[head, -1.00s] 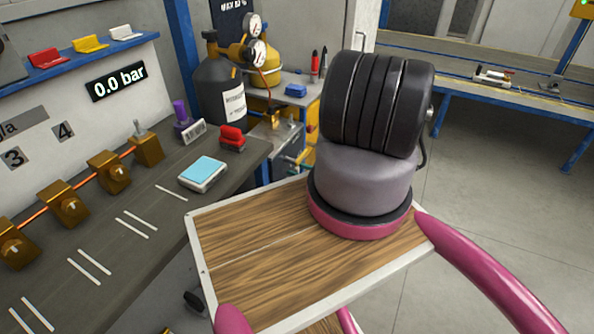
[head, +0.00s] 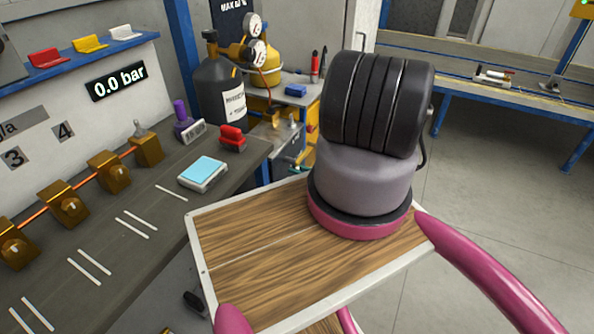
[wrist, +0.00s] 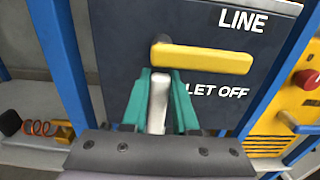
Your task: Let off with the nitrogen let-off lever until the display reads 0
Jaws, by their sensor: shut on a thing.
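In the wrist view my gripper (wrist: 161,80) is shut on a pale grey lever (wrist: 158,102), with one teal finger on each side. The lever points down the picture on a dark panel (wrist: 118,50), left of the words LET OFF. A yellow lever (wrist: 205,60) lies sideways just above it, below the word LINE. The upper end of the grey lever is close to the yellow one. In the head view the display (head: 116,81) reads 0.0 bar.
The wrist view shows a blue post (wrist: 60,60) left of the panel and a yellow box with a red button (wrist: 306,78) at right. In the head view, a dark gas cylinder (head: 220,95) with gauges stands behind the bench (head: 120,215). Brass blocks (head: 110,172) line the bench.

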